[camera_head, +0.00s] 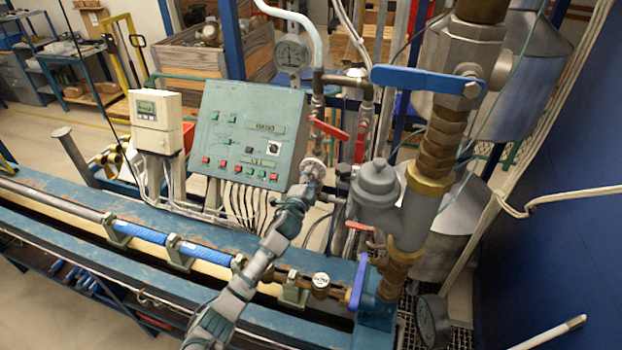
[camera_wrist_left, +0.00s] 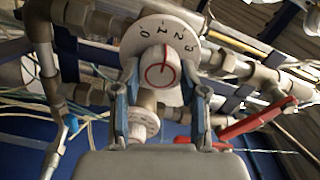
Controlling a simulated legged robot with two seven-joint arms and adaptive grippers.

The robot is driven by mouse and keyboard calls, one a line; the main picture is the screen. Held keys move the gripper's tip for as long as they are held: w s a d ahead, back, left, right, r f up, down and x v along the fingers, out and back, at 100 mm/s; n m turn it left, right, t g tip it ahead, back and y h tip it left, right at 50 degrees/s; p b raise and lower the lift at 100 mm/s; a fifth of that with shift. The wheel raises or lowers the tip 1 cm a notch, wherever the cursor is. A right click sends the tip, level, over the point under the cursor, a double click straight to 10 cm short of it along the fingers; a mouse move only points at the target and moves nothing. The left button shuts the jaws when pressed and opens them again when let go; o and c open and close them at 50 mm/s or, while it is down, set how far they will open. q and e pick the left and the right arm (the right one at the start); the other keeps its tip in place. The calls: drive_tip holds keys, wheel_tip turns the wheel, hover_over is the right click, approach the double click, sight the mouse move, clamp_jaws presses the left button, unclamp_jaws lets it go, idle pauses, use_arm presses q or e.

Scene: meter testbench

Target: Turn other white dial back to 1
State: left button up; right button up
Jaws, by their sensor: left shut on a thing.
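The white dial (camera_wrist_left: 165,30) fills the top middle of the left wrist view, with the marks 0, 1, 2 and 3 around its upper rim. Its round knob (camera_wrist_left: 160,66) carries a red line that points almost straight up, close to the 1. My left gripper (camera_wrist_left: 165,88) has a finger on each side of the knob and is shut on it. In the head view my left gripper (camera_head: 306,184) reaches up to the pale dial (camera_head: 313,167) on the piping, partly covering it. A second white dial (camera_wrist_left: 143,123) shows below, partly hidden; its setting is unreadable. My right gripper is not in view.
Red lever handles (camera_head: 328,129) sit just above the dial, and one also shows right of the fingers (camera_wrist_left: 258,118). A green control panel (camera_head: 247,135) stands to the left. A thick pipe with a blue handle (camera_head: 428,79) stands to the right.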

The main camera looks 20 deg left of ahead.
use_arm(q)
drive_tip(key=shift+f+n, duration=0.35)
drive_tip(key=shift+n, duration=0.55)
drive_tip(key=shift+f, duration=0.1)
drive_tip(key=o, duration=1.1)
drive_tip(key=shift+o, duration=0.2)
drive_tip(key=shift+a, duration=0.15)
drive_tip(key=shift+r, duration=0.2)
drive_tip(key=s, duration=1.2)
drive_tip(key=shift+a+f, duration=0.15)
drive_tip(key=shift+a, duration=0.1)
